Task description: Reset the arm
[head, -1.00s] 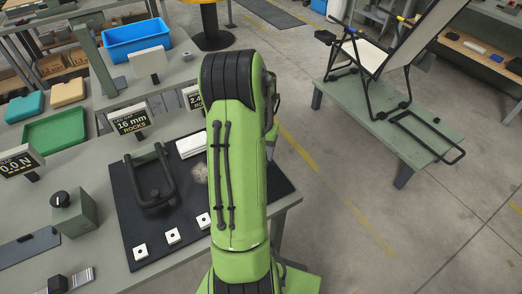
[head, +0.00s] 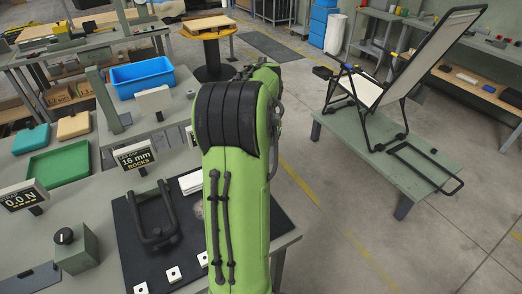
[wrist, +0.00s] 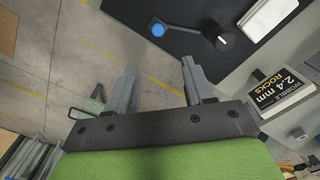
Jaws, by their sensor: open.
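My gripper (wrist: 160,88) shows in the wrist view with its two grey fingers spread apart and nothing between them. The floor and the edge of a bench lie beyond the fingertips. In the head view my green arm rises through the middle of the picture and hides the gripper. The folding lounger (head: 382,88) stands on a low green table (head: 345,138) at the right, its back panel raised at a tilt and its black leg frame reaching toward the front right. My gripper is apart from it.
A bench with a black mat (head: 130,232) lies left of my arm, holding a black U-shaped part (head: 155,220) and small white blocks. A sign reading 16 mm (head: 136,156), a green tray (head: 58,163) and a blue bin (head: 142,77) stand behind. Open floor separates bench and lounger table.

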